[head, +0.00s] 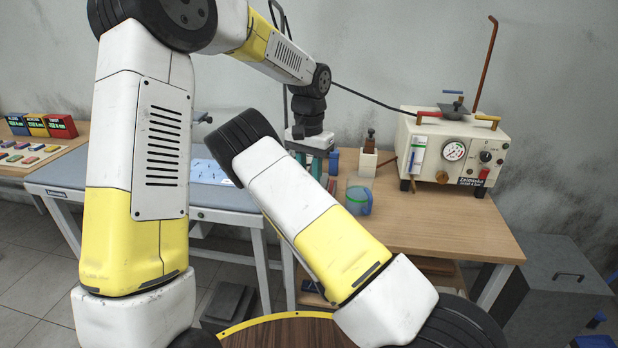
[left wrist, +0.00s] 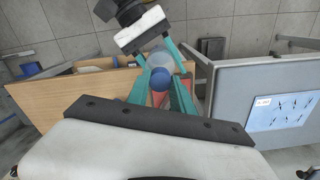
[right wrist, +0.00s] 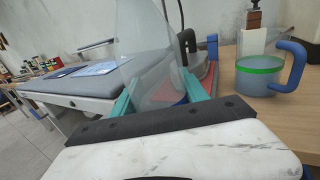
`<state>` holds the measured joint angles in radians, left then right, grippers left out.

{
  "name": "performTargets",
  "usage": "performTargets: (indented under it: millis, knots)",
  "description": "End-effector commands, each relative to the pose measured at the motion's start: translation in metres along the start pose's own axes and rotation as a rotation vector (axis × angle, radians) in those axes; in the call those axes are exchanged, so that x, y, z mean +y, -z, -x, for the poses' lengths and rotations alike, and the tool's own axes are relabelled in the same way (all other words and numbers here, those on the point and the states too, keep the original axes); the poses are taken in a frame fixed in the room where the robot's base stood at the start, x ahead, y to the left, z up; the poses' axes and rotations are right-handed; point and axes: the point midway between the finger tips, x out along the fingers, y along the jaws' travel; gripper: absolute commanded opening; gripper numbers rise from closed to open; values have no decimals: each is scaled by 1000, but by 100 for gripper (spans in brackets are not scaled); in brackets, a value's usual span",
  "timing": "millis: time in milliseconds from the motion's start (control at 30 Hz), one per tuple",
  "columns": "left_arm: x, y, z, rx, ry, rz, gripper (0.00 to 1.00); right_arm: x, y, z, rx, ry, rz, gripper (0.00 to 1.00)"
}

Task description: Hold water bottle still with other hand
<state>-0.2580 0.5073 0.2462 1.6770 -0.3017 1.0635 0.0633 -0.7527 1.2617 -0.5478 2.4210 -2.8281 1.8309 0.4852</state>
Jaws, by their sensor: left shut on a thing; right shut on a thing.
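The water bottle is a clear, see-through bottle (right wrist: 146,55) between the teal fingers of my right gripper (right wrist: 157,92) in the right wrist view. The left wrist view looks down on its blue cap (left wrist: 160,79), framed by the teal fingers of my left gripper (left wrist: 161,90), which is shut on the bottle. My right gripper also shows there, reaching in from the top (left wrist: 162,52) and shut on the same bottle. In the head view my left gripper (head: 316,160) points down at the wooden table's left end; the bottle is mostly hidden, and my arm link covers the right gripper.
A blue-handled clear mug (head: 358,201) stands close right of the grippers on the wooden table (head: 440,220). A white holder (head: 367,163) and a cream machine with a gauge (head: 453,153) stand behind. A grey table (head: 110,176) is at left. Wood at front right is clear.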

Motion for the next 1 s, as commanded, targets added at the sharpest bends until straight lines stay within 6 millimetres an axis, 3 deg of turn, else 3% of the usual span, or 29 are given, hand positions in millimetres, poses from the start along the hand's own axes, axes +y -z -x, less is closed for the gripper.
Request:
performTargets:
  millis: [100,133,233,267,667,1000]
  knots:
    - [0,0,0,0,0,8,0,0,0,0,-1,0,0,0]
    - [0,0,0,0,0,9,31,0,0,0,-1,0,0,0]
    - [0,0,0,0,0,10,51,0,0,0,-1,0,0,0]
    - [0,0,0,0,0,10,53,0,0,0,-1,0,0,0]
    - [0,0,8,2,1,12,53,0,0,0,-1,0,0,0]
    - [0,1,76,4,0,12,53,0,0,0,-1,0,0,0]
